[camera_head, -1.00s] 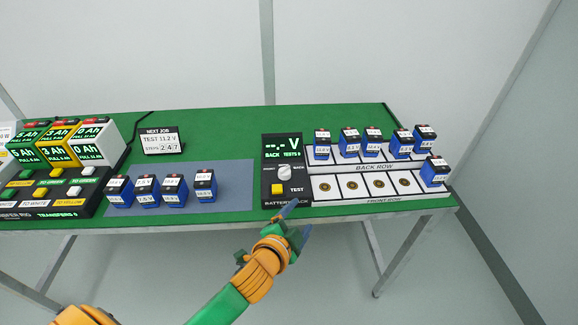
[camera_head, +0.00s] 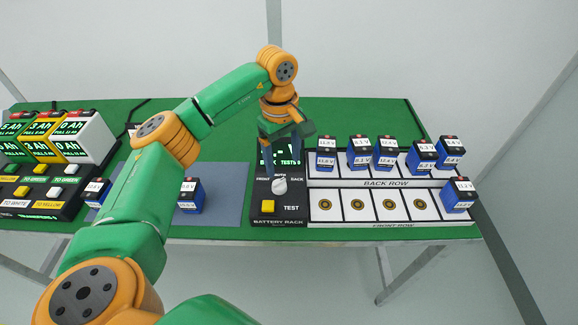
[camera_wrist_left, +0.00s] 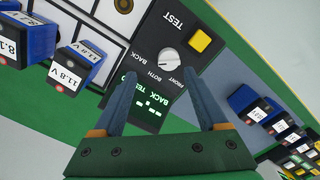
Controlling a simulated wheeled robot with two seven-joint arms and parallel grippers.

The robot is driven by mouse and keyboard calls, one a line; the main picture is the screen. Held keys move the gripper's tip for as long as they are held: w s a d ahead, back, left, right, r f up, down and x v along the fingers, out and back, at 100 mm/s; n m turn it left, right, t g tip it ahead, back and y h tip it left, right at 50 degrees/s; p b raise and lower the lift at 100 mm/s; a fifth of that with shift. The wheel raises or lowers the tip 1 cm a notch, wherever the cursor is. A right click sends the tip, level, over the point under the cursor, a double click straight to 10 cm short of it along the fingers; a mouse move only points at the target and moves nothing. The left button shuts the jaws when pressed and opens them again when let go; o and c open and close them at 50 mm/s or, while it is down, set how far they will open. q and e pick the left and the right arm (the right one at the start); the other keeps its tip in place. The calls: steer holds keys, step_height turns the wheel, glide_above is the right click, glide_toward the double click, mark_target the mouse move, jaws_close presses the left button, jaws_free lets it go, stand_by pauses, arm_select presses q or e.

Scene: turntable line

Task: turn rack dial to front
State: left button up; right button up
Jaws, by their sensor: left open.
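The white rack dial (camera_head: 279,186) sits on the black battery rack panel (camera_head: 293,211), between the FRONT and BACK labels; I cannot tell its exact pointing. The lit display (camera_head: 290,162) above it reads BACK and TESTS 0, partly hidden by my gripper. My left gripper (camera_head: 282,148) is open and empty, pointing down over the display, behind the dial. In the left wrist view its fingertips (camera_wrist_left: 158,68) frame the panel, with the dial (camera_wrist_left: 169,60) just beyond them and no visible contact. My right gripper is not in view.
A yellow TEST button (camera_head: 268,206) is just in front of the dial. Blue batteries (camera_head: 387,152) stand in the back row, and one (camera_head: 459,194) at the right of the front row. The grey mat (camera_head: 225,190) is partly hidden by my left arm.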

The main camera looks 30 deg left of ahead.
mark_target(279, 181)
arm_select(q)
steer(key=shift+s+a+f, duration=0.45)
steer(key=shift+s+f, duration=0.2)
steer(key=shift+s, duration=0.05)
step_height(279, 181, down, 4)
steer(key=shift+d+f+p, duration=0.15)
steer(key=shift+p, duration=0.45)
steer(key=shift+w+f, duration=0.15)
steer(key=shift+f, duration=0.2)
steer(key=shift+c, duration=1.3)
jaws_close()
